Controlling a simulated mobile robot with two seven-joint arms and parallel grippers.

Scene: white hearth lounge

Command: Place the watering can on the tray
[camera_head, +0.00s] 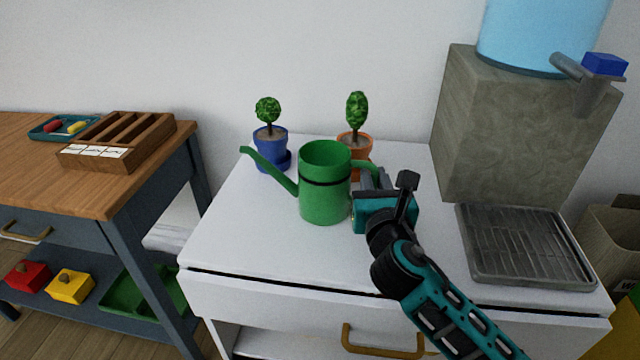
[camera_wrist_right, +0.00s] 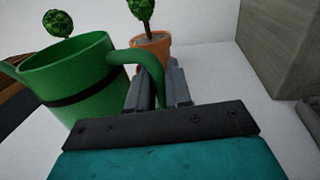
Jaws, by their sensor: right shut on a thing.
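The green watering can (camera_head: 325,190) has a black band and a spout pointing left. It is upright at the middle of the white cabinet top; I cannot tell whether it touches the surface. My right gripper (camera_head: 372,180) is at its right side, shut on its handle. In the right wrist view the can (camera_wrist_right: 75,80) is at the left, and the handle passes between the fingers (camera_wrist_right: 158,88). The grey ribbed metal tray (camera_head: 525,245) lies at the right of the cabinet top, below the dispenser's tap, with nothing on it. My left gripper is not in view.
A blue-potted plant (camera_head: 270,140) and an orange-potted plant (camera_head: 355,145) stand behind the can. A stone block (camera_head: 500,130) with a blue tank (camera_head: 540,35) and tap (camera_head: 590,80) rises behind the tray. The front left of the cabinet top (camera_head: 250,240) is clear.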

